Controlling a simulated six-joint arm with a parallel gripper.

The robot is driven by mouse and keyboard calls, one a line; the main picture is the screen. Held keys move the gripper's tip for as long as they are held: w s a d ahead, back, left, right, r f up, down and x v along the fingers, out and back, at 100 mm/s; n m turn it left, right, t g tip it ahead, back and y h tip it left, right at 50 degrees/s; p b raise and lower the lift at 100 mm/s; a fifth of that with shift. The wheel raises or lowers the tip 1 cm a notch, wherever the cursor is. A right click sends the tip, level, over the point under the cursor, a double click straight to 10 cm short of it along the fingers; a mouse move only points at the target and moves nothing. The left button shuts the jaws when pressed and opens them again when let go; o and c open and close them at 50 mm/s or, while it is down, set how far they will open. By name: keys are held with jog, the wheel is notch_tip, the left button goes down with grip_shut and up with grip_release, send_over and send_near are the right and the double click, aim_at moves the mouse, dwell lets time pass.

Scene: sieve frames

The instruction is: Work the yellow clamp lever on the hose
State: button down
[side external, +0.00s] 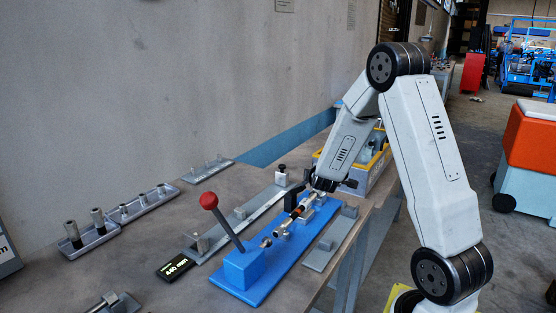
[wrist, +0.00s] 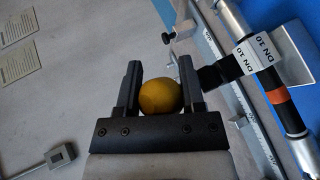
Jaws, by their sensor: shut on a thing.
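In the wrist view, the yellow clamp lever's round knob (wrist: 160,97) sits between the two black fingers of my gripper (wrist: 160,68). The gripper is shut on this knob. The rest of the lever is hidden. The hose (wrist: 284,105), dark and silver with an orange band, runs down the right side of the wrist view. In the side view, my gripper (side external: 326,184) is low over the far end of the blue plate (side external: 287,262). The yellow knob cannot be made out there.
A red-knobbed lever (side external: 209,201) rises from a blue block at the plate's near end. A display (side external: 175,268) lies beside it. Grey rails flank the plate. A yellow-rimmed crate (side external: 375,163) stands behind my gripper. Trays with metal posts (side external: 139,203) are at the left.

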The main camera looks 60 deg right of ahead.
jog(key=shift+w+a+r+n+g+y, duration=0.15)
jog(key=shift+w+r+n+g, duration=0.3)
jog(key=shift+w, duration=0.25)
jog(key=shift+w+d+r+n+g+y, duration=0.1)
jog(key=shift+w+r+n+g+y, duration=0.2)
jog(key=shift+w+g, duration=0.35)
jog(key=shift+w+a+r+n+g+y, duration=0.1)
jog(key=shift+w+r+n+g, duration=0.35)
jog(key=shift+w, duration=0.3)
jog(key=shift+c, duration=1)
grip_release()
jog(key=shift+s, duration=0.1)
jog(key=v, duration=0.7)
jog(key=shift+a+r, duration=0.2)
jog(key=shift+a, duration=0.1)
